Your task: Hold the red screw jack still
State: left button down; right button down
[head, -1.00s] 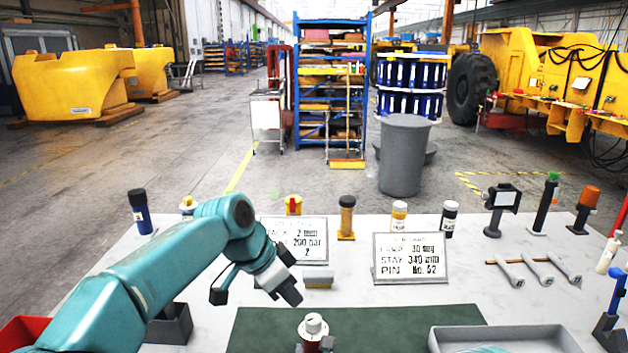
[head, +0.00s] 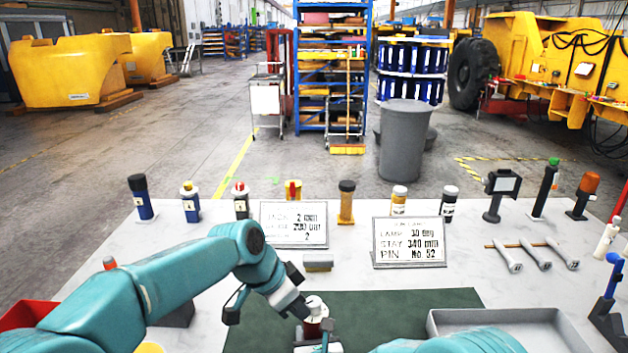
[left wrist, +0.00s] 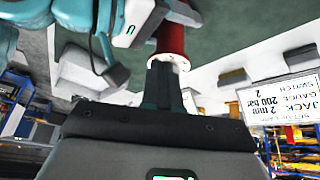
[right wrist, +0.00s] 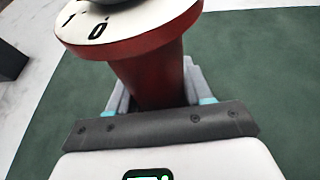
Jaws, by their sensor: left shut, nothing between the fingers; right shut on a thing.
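The red screw jack (head: 315,326) stands upright at the green mat's front, its white top (head: 315,307) showing. In the right wrist view its red body (right wrist: 150,72) rises between my right gripper's fingers (right wrist: 160,95), which are shut on it below a white numbered dial (right wrist: 98,25). My left gripper (head: 300,309) is shut and empty, its tips close beside the jack's top. In the left wrist view its fingers (left wrist: 164,72) point at the jack's white ring (left wrist: 170,60); I cannot tell whether they touch.
The green mat (head: 420,300) lies under the jack. A grey tray (head: 500,316) is at right. Two sign cards (head: 294,224) and (head: 409,242) stand behind, with a row of bottles and posts (head: 346,203). A small grey block (head: 318,262) lies behind the mat.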

pick_arm(q)
jog(key=shift+w+d, duration=0.1)
pick_arm(e)
jog(key=shift+s+f, duration=0.2)
jog(key=shift+f, duration=0.2)
pick_arm(q)
jog(key=shift+w, duration=0.15)
jog(key=shift+w+a+f, duration=0.1)
jog(key=shift+w+a, duration=0.45)
jog(key=shift+w, duration=0.1)
jog(key=shift+w+a+f, duration=0.1)
jog(key=shift+w+a, duration=0.05)
jog(key=shift+w, duration=0.2)
dwell(0.4)
jog(key=shift+a, duration=0.1)
notch_tip(320, 180, up, 6)
jog(key=shift+a, duration=0.25)
dwell(0.5)
